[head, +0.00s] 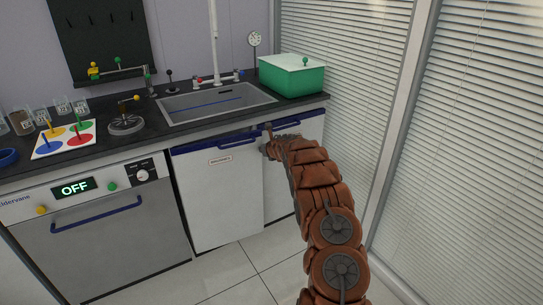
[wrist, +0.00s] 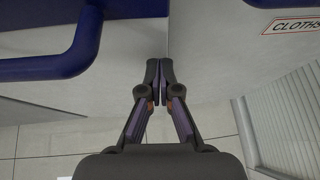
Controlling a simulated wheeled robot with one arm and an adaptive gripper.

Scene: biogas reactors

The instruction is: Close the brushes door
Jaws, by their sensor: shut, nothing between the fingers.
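The white brushes door (head: 218,200) is under the sink, with a small label and a blue handle (head: 221,144) along its top. It stands upright and looks nearly flush with the cabinet front; I cannot tell whether a small gap remains. My gripper (head: 268,142) is at its upper right edge, in front of the seam with the neighbouring door. In the wrist view my gripper (wrist: 160,76) is shut and empty, its tips at or very near the seam; contact is unclear. The brushes door (wrist: 110,72) and its handle (wrist: 65,60) are on the left there.
The cloths door (wrist: 225,55) adjoins on the right, its label (wrist: 297,24) visible. The oven (head: 110,225) is left of the brushes door. The counter holds the sink (head: 215,103) and a green box (head: 292,75). Window blinds (head: 340,100) stand right. The tiled floor (head: 235,285) is clear in front.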

